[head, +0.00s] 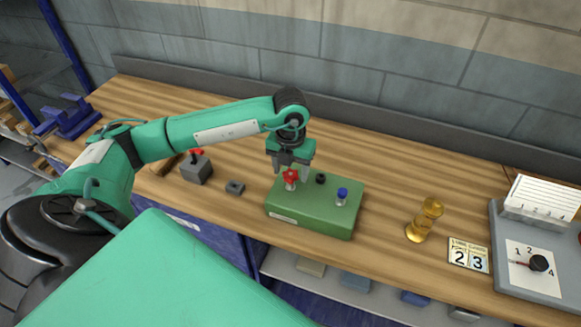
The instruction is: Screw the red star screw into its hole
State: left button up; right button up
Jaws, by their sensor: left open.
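The red star screw (291,177) stands upright at the left part of the green block (312,213), with a pale lower part below its red head. I cannot tell how deep it sits in a hole. My left gripper (290,174) points down over the screw, open, with its fingers at either side of the red head. A blue-topped screw (342,194) stands at the right on the same block, and a small black piece (321,178) is at the block's back. My right gripper is not in view.
A grey block with a red top (196,168) and a small grey part (235,187) lie left of the green block. A gold cylinder piece (425,219), a number plate (468,255) and a grey panel with a dial (530,268) stand right. The table's front edge is near.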

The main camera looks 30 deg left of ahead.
pick_arm(q)
jog(key=n, duration=0.3)
jog(key=shift+f+n, duration=0.1)
jog(key=shift+n, duration=0.2)
jog(key=n, duration=0.3)
jog(key=shift+n, duration=0.3)
jog(key=n+p, duration=0.1)
jog(key=n, duration=0.6)
jog(key=shift+n+p, duration=0.3)
jog(key=shift+p, duration=0.05)
